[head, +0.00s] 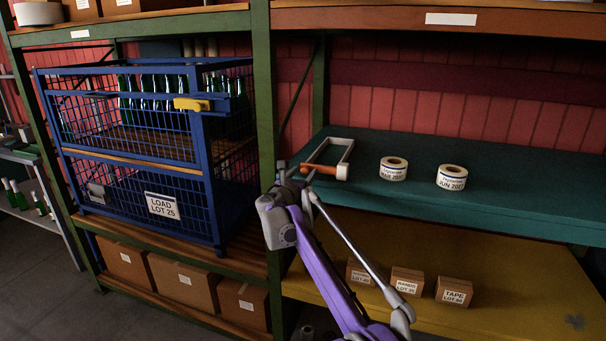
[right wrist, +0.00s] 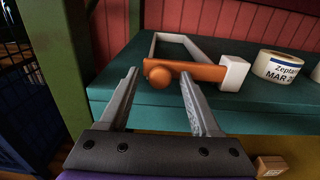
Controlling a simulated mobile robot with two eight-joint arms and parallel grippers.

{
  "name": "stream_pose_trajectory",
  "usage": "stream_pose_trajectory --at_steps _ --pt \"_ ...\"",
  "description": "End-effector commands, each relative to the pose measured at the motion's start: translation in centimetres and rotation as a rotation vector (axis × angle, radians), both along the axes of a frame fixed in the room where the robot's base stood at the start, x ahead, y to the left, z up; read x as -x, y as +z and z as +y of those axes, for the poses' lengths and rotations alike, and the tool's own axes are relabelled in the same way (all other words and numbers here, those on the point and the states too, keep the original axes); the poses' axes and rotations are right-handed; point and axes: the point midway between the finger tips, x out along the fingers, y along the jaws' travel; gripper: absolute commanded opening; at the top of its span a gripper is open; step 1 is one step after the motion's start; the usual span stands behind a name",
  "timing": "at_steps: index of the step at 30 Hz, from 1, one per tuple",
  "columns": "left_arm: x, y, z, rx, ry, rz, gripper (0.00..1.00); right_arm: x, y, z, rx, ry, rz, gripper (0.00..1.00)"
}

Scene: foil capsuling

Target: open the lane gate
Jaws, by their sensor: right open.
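The lane gate is an orange bar (right wrist: 200,71) with a round orange knob (right wrist: 160,77) on its left end and a white block (right wrist: 233,72) at its right end. It lies across the near end of a pale lane frame (right wrist: 155,45) on the teal shelf. In the head view the gate (head: 325,169) shows small at the shelf's left front. My right gripper (right wrist: 159,74) is open, with the knob appearing between its fingertips; I cannot tell whether they touch it. It also shows in the head view (head: 296,170). My left gripper is not in view.
Two label rolls (head: 393,169) (head: 451,177) stand on the teal shelf (head: 490,205), right of the lane. A green rack post (head: 265,100) is close on the left, beside a blue cage (head: 207,180) of bottles. Small cartons (head: 407,281) sit on the yellow shelf below.

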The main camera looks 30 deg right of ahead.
Motion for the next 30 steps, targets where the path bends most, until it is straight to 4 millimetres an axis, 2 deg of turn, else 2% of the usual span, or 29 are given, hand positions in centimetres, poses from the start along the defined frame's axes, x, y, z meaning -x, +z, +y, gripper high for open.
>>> stream_pose_trajectory --at_steps 3,14,30 --pt "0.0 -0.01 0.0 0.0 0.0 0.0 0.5 0.01 -0.01 0.02 0.0 0.0 0.0 0.64" --pt "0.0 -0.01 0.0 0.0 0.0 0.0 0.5 0.03 -0.01 0.02 0.0 0.0 0.0 0.0" --pt "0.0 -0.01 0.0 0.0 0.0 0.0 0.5 0.03 -0.01 0.04 -0.001 0.0 -0.001 0.0"
